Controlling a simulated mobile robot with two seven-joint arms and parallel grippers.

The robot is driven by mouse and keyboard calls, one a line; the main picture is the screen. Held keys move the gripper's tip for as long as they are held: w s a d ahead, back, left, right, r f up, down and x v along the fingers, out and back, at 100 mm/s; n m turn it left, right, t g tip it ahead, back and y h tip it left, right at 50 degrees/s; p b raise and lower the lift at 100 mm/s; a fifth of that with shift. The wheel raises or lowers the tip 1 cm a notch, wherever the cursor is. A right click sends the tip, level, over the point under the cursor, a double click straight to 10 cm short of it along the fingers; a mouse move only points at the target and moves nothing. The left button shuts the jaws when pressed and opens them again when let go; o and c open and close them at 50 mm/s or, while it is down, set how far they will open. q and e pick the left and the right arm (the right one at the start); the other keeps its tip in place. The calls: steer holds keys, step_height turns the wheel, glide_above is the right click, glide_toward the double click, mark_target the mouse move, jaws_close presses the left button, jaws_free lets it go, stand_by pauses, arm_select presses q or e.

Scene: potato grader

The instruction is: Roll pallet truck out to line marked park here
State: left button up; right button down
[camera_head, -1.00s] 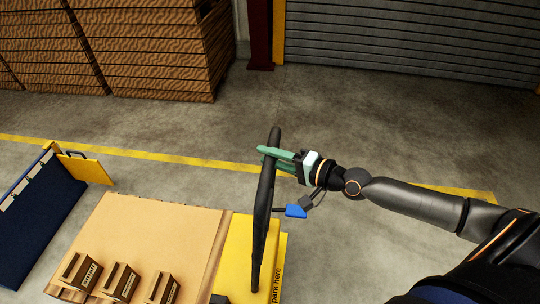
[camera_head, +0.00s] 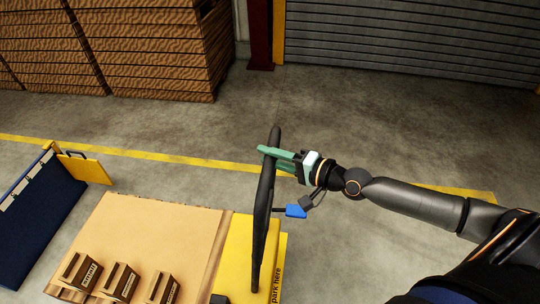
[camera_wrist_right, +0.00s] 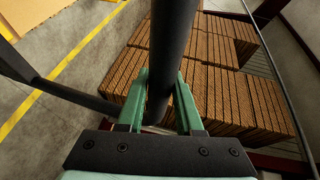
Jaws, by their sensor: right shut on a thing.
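The pallet truck's black handle (camera_head: 262,213) stands up in the middle of the head view, with a blue lever (camera_head: 296,211) beside it. My right gripper (camera_head: 268,153) is shut on the upper part of the handle. In the right wrist view the green fingers lie on both sides of the black handle bar (camera_wrist_right: 171,50). The words "park here" are on a yellow surface (camera_head: 276,285) beside the foot of the handle. The truck's body and forks are mostly hidden. My left gripper is out of view.
A tan board (camera_head: 150,240) with several small boxes lies left of the handle. A dark blue panel (camera_head: 35,220) and a yellow plate (camera_head: 86,168) are farther left. Stacked brown pallets (camera_head: 150,50) stand behind. Open concrete floor (camera_head: 340,120) lies beyond the handle.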

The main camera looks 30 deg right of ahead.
stand_by(0.3)
steer(key=shift+s+d+f+b, duration=0.15)
steer(key=shift+d+b, duration=0.15)
steer(key=shift+b, duration=0.1)
steer(key=shift+s+d, duration=0.35)
steer(key=shift+d, duration=0.05)
steer(key=c, duration=1)
jaws_free()
steer(key=o, duration=0.4)
steer(key=shift+a, duration=0.15)
